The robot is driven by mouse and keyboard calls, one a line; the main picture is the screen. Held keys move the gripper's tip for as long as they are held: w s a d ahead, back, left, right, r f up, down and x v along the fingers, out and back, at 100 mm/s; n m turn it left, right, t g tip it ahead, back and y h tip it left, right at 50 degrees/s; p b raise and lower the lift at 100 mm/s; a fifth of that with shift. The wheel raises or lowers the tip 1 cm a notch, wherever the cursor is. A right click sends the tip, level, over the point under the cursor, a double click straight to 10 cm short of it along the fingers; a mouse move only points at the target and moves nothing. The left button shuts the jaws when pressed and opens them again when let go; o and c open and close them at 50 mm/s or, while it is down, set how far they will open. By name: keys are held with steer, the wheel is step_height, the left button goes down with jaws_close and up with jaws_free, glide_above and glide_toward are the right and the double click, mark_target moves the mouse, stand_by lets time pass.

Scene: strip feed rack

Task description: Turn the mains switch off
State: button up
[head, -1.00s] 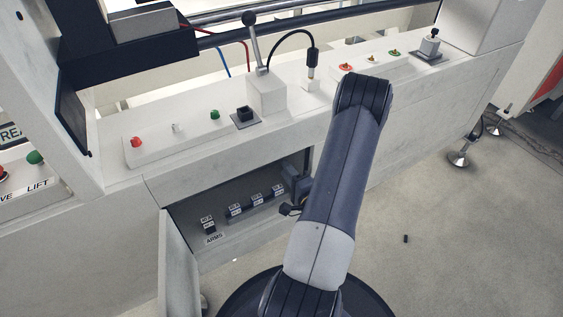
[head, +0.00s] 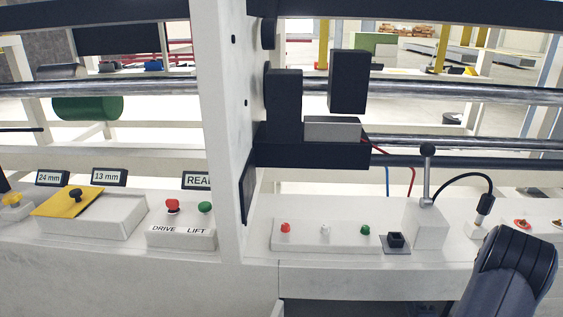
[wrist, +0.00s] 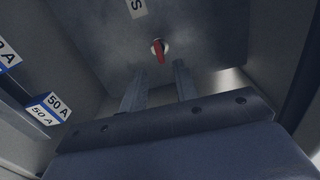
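In the wrist view the mains switch is a small red handle (wrist: 159,51) on a pale round base, set in a grey panel (wrist: 205,38). The handle points roughly up and down in the picture. A white label (wrist: 137,8) ending in "S" is partly in view above it. My gripper (wrist: 160,68) is open, its two fingers apart with nothing between them. The fingertips point at the panel, on either side of and just below the handle. Whether they touch the panel I cannot tell. In the head view the switch and gripper are hidden.
White 50 A labels (wrist: 57,106) sit at the left inside the cabinet, with its walls close on both sides. In the head view, a control panel has red, white and green buttons (head: 325,230), a lever (head: 427,180) and a black cable (head: 465,176).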

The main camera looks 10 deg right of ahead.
steer(key=x, duration=0.4)
steer(key=shift+w+d+b, duration=0.1)
steer(key=shift+w+b, duration=0.2)
steer(key=shift+b, duration=0.05)
steer(key=shift+s, duration=0.1)
steer(key=p+v, duration=0.2)
steer(key=v, duration=0.8)
steer(key=w+d+n, duration=0.1)
steer(key=w+n, duration=0.8)
steer(key=n, duration=0.9)
steer(key=shift+d+r+b, duration=0.25)
steer(key=shift+b, duration=0.05)
stand_by(0.6)
